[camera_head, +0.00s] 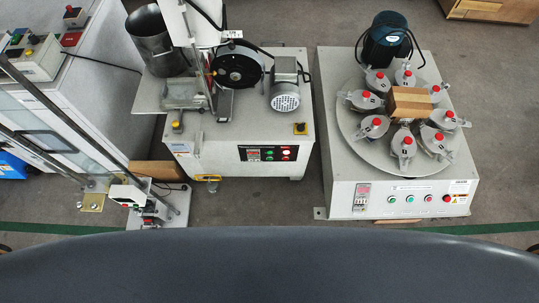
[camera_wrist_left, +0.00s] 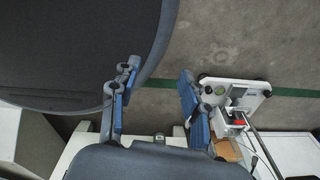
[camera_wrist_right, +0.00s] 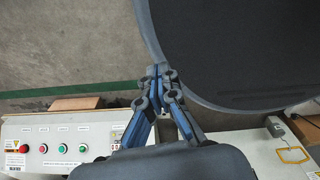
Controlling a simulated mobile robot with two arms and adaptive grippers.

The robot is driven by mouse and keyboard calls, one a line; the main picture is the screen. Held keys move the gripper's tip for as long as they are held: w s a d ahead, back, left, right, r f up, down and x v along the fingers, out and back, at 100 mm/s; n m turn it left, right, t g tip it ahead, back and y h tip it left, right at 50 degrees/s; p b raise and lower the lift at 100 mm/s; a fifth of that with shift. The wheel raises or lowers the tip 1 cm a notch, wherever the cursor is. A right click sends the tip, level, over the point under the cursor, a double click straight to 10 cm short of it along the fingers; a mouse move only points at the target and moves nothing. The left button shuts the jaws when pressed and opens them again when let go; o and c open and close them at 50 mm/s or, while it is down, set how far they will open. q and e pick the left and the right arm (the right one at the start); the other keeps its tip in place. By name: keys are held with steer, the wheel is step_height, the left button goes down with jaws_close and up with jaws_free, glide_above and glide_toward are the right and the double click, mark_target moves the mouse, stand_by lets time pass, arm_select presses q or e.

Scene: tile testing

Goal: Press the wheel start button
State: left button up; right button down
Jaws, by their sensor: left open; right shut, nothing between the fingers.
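The middle machine (camera_head: 250,115) carries a black wheel (camera_head: 239,68) and a motor. Its front has a dark control panel (camera_head: 268,153) with small green and red buttons; their labels are too small to read. The right machine's front also has a row of green and red buttons (camera_head: 418,199), seen again in the right wrist view (camera_wrist_right: 53,148). My right gripper (camera_wrist_right: 160,72) is shut and empty, over the floor edge near the right machine's front. My left gripper (camera_wrist_left: 155,88) is open and empty, with a small white stand near it. Neither gripper shows in the head view.
The right machine's round plate (camera_head: 350,135) bears several clamped grey pots and a wooden block (camera_head: 409,102). A yellow bracket (camera_head: 207,178) sticks out at the middle machine's lower front. A white stand (camera_head: 170,205) is at the left. Floor lies between the two machines.

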arm_select(q)
steer(key=shift+w+d+r, duration=0.1)
steer(key=shift+w+d, duration=0.1)
steer(key=shift+w, duration=0.35)
steer(key=shift+w+d, duration=0.15)
steer(key=shift+w, duration=0.35)
arm_select(e)
steer(key=shift+w+d, duration=0.2)
steer(key=shift+w, duration=0.25)
steer(key=shift+w+d, duration=0.2)
steer(key=shift+w, duration=0.25)
arm_select(q)
steer(key=shift+s, duration=0.1)
